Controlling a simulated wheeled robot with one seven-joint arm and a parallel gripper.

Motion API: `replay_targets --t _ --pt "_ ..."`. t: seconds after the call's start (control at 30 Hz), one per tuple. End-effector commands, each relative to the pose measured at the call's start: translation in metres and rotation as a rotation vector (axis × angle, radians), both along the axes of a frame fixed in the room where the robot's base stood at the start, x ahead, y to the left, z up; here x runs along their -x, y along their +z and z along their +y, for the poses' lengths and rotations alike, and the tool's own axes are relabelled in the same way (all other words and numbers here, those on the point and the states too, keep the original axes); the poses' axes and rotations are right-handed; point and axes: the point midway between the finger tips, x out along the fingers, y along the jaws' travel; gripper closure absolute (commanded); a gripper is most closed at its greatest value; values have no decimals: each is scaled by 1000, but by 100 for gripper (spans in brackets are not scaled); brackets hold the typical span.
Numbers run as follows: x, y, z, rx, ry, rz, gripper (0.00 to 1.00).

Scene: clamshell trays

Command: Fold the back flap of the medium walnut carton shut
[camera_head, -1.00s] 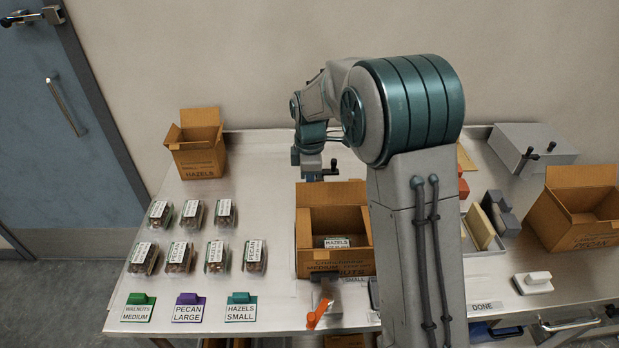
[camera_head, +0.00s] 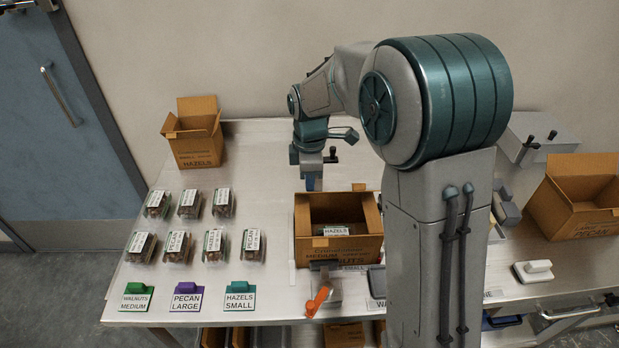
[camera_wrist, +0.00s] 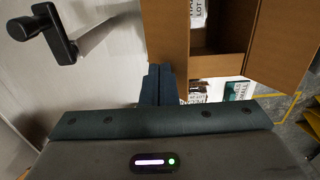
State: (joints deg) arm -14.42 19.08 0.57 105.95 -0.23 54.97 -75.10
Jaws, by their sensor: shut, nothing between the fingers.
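The medium walnut carton (camera_head: 340,249) stands at the middle of the bench, open at the top. A clamshell tray labelled HAZELS (camera_head: 336,231) shows inside it. A small brown piece sticks up at the carton's back edge; I cannot tell clearly how far the back flap is tilted. My gripper (camera_head: 313,184) points down just behind the carton's back left corner. In the wrist view my gripper (camera_wrist: 158,86) is shut and empty, its fingers close beside a brown carton panel (camera_wrist: 167,35). I cannot tell if they touch it.
A hazels carton (camera_head: 195,140) stands open at the back left, a pecan carton (camera_head: 575,205) at the right. Several clamshell trays (camera_head: 175,247) stand in rows at left, behind the label cards (camera_head: 187,297). A tape dispenser (camera_head: 322,295) lies in front of the walnut carton.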

Motion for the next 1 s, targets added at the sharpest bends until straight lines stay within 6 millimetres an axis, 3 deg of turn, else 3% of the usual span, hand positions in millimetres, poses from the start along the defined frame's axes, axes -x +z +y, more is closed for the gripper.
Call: replay_targets --t 0.33,1.0 --pt "3 -3 0 0 0 0 100" --pt "29 -20 0 0 0 0 100"
